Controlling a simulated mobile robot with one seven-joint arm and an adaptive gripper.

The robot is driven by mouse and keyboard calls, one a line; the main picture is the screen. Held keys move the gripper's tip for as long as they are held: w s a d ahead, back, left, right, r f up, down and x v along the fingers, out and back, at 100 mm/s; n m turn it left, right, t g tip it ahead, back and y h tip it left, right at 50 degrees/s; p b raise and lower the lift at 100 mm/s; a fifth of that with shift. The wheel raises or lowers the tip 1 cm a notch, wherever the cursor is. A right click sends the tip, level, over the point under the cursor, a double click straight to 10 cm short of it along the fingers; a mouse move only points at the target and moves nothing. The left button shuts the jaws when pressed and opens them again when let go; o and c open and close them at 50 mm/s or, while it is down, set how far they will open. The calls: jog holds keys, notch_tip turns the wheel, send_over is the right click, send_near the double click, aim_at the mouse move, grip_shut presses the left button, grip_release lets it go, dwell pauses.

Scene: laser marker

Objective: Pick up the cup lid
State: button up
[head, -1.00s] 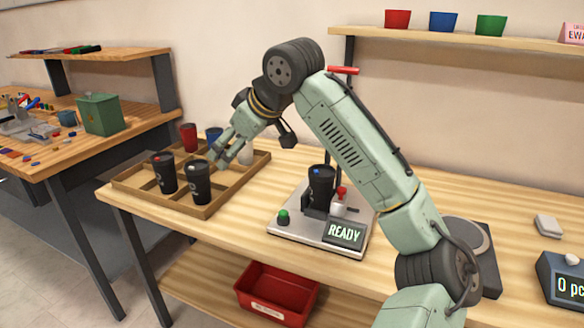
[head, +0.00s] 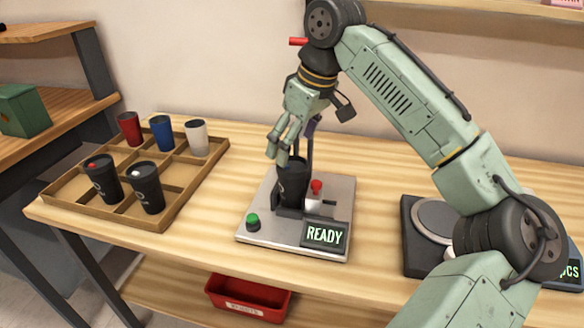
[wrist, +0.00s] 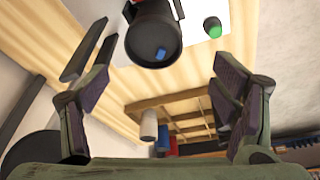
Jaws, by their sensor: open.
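A black cup (head: 291,190) stands upright in the laser marker's (head: 343,196) holder. Its black lid (wrist: 149,30) shows from above in the wrist view, with a small blue piece (wrist: 161,53) on it. My gripper (head: 280,145) is open and empty, just above and slightly left of this cup's top in the head view. Its fingers partly cover the lid there. In the wrist view the lid lies between the spread fingers, toward the upper edge; I see no contact.
A divided wooden tray (head: 189,190) at left holds two black lidded cups (head: 148,188) and red, blue and white cups (head: 197,138). A scale (head: 424,238) stands at right. The marker has a green button (head: 253,220) and a red-topped part (head: 316,187).

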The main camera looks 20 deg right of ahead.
aim_at(291, 168)
jog(key=f, duration=0.3)
jog(key=f+p, duration=0.1)
jog(key=shift+w+d+f, duration=0.2)
jog(key=shift+w, duration=0.15)
jog(key=shift+w+a+f, duration=0.1)
jog(key=shift+w+f, duration=0.05)
jog(key=shift+f, duration=0.25)
jog(key=c, duration=1.1)
